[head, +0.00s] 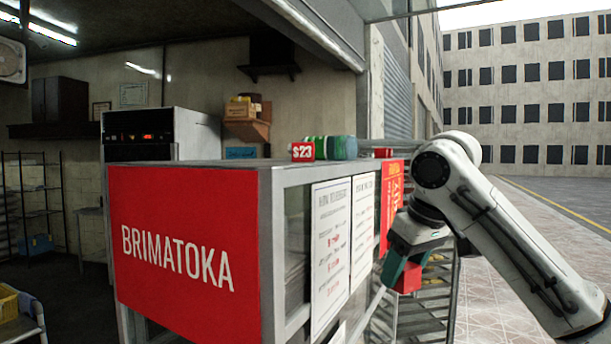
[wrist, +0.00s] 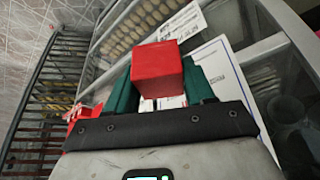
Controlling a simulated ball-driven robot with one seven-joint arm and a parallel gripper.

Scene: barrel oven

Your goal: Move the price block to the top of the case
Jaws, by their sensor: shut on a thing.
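My gripper (head: 398,272) is shut on a red price block (head: 408,279) beside the case, below the level of its top. The wrist view shows the red block (wrist: 157,70) between the teal fingers of the gripper (wrist: 160,84); no price marking is visible on it. The case (head: 264,245) is a grey-framed glass counter with a red "BRIMATOKA" panel on its end.
White paper notices (head: 330,250) and a red poster (head: 391,203) hang on the case's side, close to my gripper. A dark slatted rack (head: 427,308) stands just behind my gripper. The near end of the case top looks bare.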

